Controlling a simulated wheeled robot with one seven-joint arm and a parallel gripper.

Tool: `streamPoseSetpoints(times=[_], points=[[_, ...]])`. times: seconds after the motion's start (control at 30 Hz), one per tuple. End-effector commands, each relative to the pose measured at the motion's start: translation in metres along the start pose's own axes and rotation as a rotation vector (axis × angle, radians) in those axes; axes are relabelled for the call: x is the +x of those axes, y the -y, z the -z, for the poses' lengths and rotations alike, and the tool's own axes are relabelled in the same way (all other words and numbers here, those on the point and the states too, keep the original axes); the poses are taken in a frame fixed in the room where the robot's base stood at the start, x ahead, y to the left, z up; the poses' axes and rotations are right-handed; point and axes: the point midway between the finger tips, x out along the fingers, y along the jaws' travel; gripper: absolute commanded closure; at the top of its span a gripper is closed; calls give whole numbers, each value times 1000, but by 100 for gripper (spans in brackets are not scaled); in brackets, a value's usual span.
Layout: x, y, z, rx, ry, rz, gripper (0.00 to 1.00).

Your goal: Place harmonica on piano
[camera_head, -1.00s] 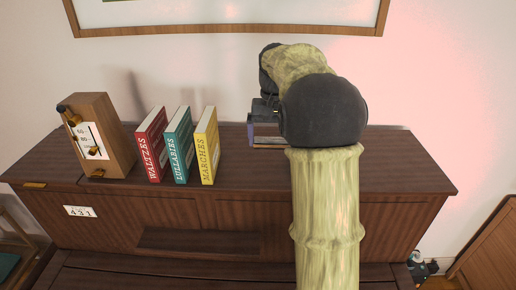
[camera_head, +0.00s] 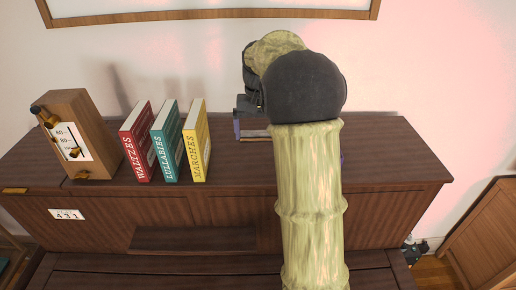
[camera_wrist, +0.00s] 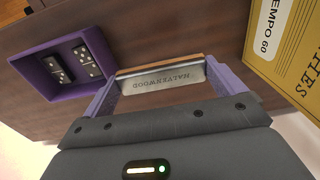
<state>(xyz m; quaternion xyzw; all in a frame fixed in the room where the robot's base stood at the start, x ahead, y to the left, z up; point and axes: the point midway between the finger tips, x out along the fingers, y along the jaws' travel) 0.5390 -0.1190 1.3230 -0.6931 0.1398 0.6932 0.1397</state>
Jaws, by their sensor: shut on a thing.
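The harmonica (camera_wrist: 165,76), with a silver plate marked HALTENWOOD and a wooden-brown edge, sits between the two purple fingers of my gripper (camera_wrist: 162,85) in the wrist view. The fingers are shut on its ends. In the head view my gripper (camera_head: 252,131) is at the back of the piano (camera_head: 390,160), right of the books and low by its brown top. My arm hides much of the gripper and harmonica there. I cannot tell whether the harmonica touches the top.
A purple tray with dominoes (camera_wrist: 96,37) lies beside the gripper. Waltzes (camera_head: 136,145), Lullabies (camera_head: 166,145) and Marches (camera_head: 196,145) books stand to the left, then a wooden metronome (camera_head: 85,115). The piano top's right end is clear.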

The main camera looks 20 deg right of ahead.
Motion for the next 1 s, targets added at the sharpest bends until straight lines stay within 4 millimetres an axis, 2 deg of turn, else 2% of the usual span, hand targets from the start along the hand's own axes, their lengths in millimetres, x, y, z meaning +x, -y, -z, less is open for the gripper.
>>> streamPoseSetpoints(times=[0.1, 0.2, 0.53, 0.8, 1.0], points=[[19, 0, -1, 0, 4, 0, 29], [27, 0, 0, 0, 1, 0, 29], [31, 0, 0, 0, 1, 0, 29], [63, 1, -1, -2, 4, 0, 29], [66, 2, -1, -4, 0, 1, 29]])
